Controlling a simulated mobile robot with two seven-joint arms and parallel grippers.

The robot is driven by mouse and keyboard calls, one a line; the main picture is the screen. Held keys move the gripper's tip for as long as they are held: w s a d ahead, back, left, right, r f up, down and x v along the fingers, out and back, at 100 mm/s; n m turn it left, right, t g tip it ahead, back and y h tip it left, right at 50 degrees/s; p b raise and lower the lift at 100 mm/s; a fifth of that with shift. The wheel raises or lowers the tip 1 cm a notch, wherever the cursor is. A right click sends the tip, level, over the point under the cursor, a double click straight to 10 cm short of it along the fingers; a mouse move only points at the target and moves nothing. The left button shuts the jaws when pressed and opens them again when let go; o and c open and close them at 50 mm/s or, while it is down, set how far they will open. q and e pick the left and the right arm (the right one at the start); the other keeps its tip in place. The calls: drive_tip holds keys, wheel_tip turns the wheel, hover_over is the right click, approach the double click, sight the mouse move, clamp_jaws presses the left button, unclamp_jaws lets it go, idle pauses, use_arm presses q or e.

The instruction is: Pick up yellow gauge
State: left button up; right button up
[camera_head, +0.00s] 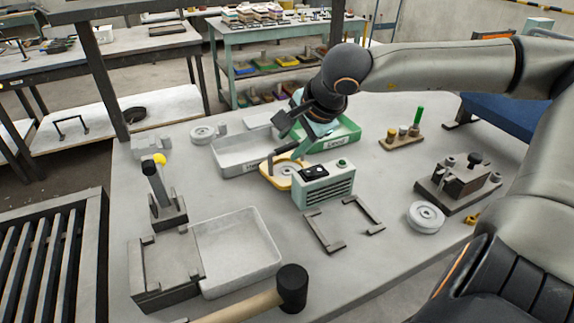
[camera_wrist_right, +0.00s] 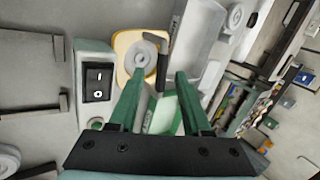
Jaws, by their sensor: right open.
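The yellow gauge (camera_head: 268,172) lies on the grey table beside a mint-green box, a yellow-rimmed plate with a pale round disc. It also shows in the right wrist view (camera_wrist_right: 123,42), just beyond the fingertips, with a dark bar at its right edge. My right gripper (camera_wrist_right: 156,80) is open with nothing between its green fingers. In the head view the right gripper (camera_head: 292,142) hangs above and near the gauge, and partly hides it. My left gripper is not in view.
The mint-green box (camera_head: 324,187) with a black switch stands close by the gauge. A grey bin (camera_head: 238,154) and a green bin (camera_head: 345,136) are behind it. A mallet (camera_head: 292,288), a white tray (camera_head: 238,252) and a dark metal frame (camera_head: 322,232) lie nearer.

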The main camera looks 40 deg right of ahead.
sight(285, 148)
drive_tip(key=shift+x, duration=1.95)
drive_tip(key=shift+w, duration=0.1)
clamp_jaws()
drive_tip(key=shift+r, duration=0.1)
